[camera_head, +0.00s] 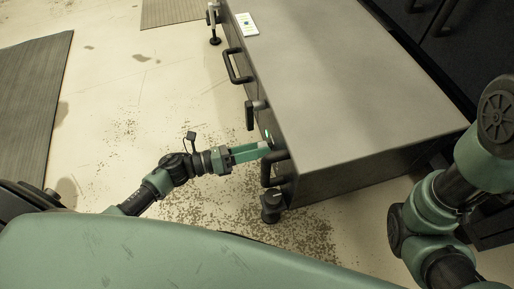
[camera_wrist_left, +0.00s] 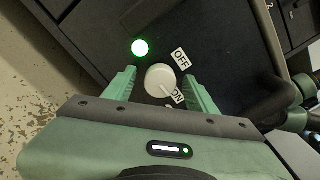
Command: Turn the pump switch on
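The pump switch is a round white knob (camera_wrist_left: 160,80) on the dark front panel of the grey cabinet, between an "OFF" label (camera_wrist_left: 181,58) and an "ON" label (camera_wrist_left: 177,96). Its mark appears to point toward "ON". A round light (camera_wrist_left: 140,48) beside it glows green. My left gripper (camera_wrist_left: 159,76) is open, with one green finger on each side of the knob and gaps visible between. In the head view my left gripper (camera_head: 265,147) reaches the cabinet front, hiding the knob. My right arm shows at the right, but its gripper is out of view.
The grey cabinet (camera_head: 330,80) has black handles (camera_head: 238,66) sticking out along its front, one close to my left gripper. A small white panel (camera_head: 247,24) lies on its top. Dark mats (camera_head: 30,95) lie on the speckled floor. The floor left of the cabinet is open.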

